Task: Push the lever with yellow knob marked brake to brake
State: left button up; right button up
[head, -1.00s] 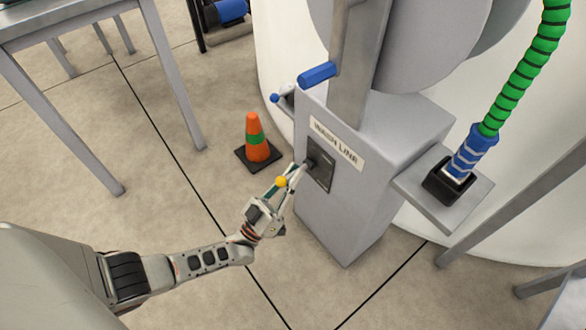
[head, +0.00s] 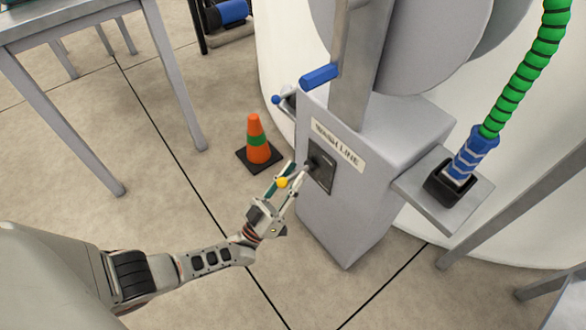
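The yellow knob (head: 282,182) sits at the end of a short lever that comes out of a dark plate (head: 321,167) on the front of the grey wash line cabinet (head: 345,215). My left gripper (head: 293,177) reaches up from the lower left to the lever. Its two fingers are apart, one on each side of the knob and lever as seen from above. Whether they touch the knob I cannot tell. Any brake marking is too small to read. My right gripper is out of view.
An orange cone with a green band (head: 258,143) stands on the floor left of the cabinet. A blue-handled lever (head: 319,76) is above the plate. A green hose (head: 525,75) ends in a holder on a side shelf (head: 455,205). A grey table (head: 70,20) is at upper left.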

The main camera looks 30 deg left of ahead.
pick_arm(q)
jog(key=v, duration=0.7)
jog(key=shift+s+f, duration=0.2)
